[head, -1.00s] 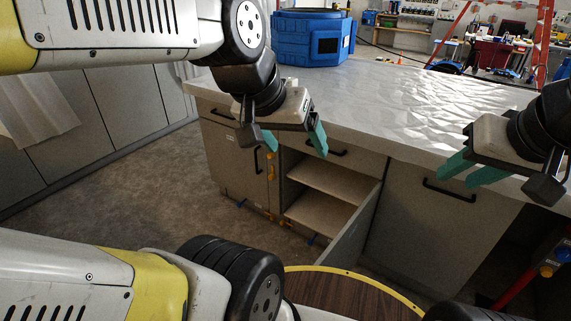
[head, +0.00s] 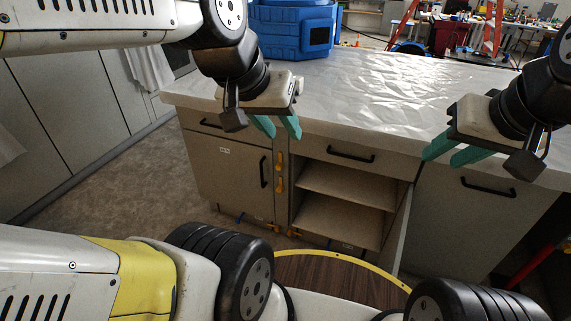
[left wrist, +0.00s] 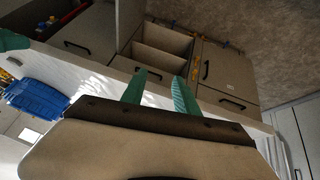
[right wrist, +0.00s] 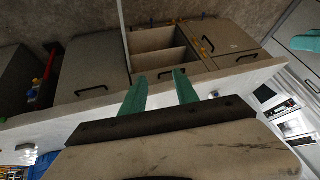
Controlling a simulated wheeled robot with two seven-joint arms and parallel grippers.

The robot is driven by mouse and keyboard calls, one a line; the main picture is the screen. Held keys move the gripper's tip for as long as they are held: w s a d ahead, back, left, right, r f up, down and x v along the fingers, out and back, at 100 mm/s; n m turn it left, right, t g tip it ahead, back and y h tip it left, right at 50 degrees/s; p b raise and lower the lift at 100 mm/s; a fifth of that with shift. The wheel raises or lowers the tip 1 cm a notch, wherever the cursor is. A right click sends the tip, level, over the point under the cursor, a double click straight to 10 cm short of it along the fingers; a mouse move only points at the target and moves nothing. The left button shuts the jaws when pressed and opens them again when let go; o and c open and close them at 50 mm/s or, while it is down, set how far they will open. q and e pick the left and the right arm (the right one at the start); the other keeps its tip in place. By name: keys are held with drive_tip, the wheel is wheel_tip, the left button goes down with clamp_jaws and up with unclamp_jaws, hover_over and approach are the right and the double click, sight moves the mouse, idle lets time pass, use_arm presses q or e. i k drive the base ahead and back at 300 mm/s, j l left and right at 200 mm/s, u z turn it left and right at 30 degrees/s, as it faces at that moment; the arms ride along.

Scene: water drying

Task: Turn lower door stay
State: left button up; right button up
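The open cabinet compartment (head: 345,200) has a shelf, and its door (head: 399,235) stands open on the right side. Two yellow pieces, an upper one (head: 280,160) and a lower one (head: 280,185), sit on the post left of the opening. More small yellow pieces (head: 274,228) show near the floor. I cannot tell for sure which is the lower door stay. My left gripper (head: 277,127) has teal fingers apart and empty, in front of the counter edge, above the yellow pieces. My right gripper (head: 453,150) is also open and empty, in front of the counter edge further right.
A foil-covered counter top (head: 375,85) runs above the cabinets, with a blue container (head: 293,30) on it. A closed door (head: 232,175) with a black handle is left of the opening, and a closed front (head: 480,230) is right. Grey floor (head: 120,160) is clear at left.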

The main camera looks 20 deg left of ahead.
sight(280, 188)
drive_tip(key=i+j+z, duration=0.2)
drive_tip(key=j+z, duration=0.25)
drive_tip(key=j, duration=0.6)
drive_tip(key=j+z, duration=0.4)
drive_tip(key=j, duration=0.65)
drive_tip(key=k+j+z, duration=0.15)
drive_tip(key=j+z, duration=0.3)
drive_tip(key=j, duration=0.65)
drive_tip(key=j+z, duration=0.2)
drive_tip(key=j, duration=0.8)
drive_tip(key=k+j+z, duration=0.2)
drive_tip(key=j, duration=0.8)
drive_tip(key=i+j, duration=0.25)
